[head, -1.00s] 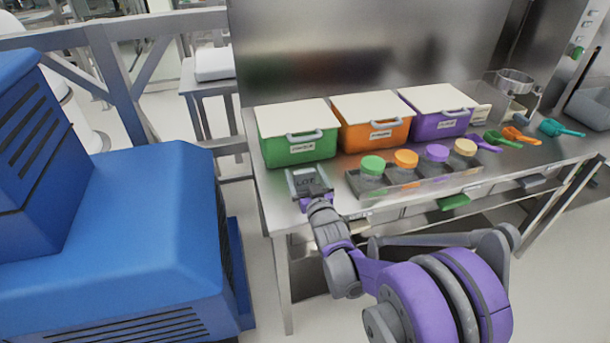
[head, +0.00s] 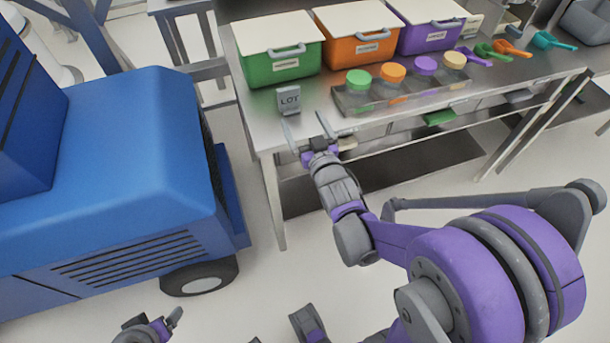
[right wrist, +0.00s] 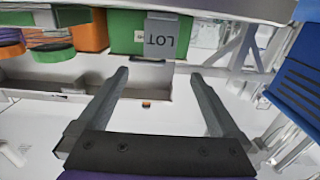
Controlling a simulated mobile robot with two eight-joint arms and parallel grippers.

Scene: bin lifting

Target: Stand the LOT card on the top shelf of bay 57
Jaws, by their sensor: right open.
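The LOT card (head: 289,100) is a small grey card standing on the steel table, in front of the green bin. In the right wrist view the LOT card (right wrist: 164,37) appears upside down, beyond the fingertips and between their lines. My right gripper (head: 306,123) is open and empty, just in front of the card at the table's front edge, with its fingers apart from the card. Part of my left gripper (head: 165,324) shows at the bottom edge of the head view; its opening cannot be made out. I cannot make out bay 57 or its top shelf.
Lidded green (head: 285,68), orange (head: 372,50) and purple (head: 425,38) bins line the table's back. A clear tray (head: 400,98) with several colour-lidded jars is right of the card. Scoops (head: 505,47) lie farther right. A blue machine (head: 120,170) stands left, with floor between.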

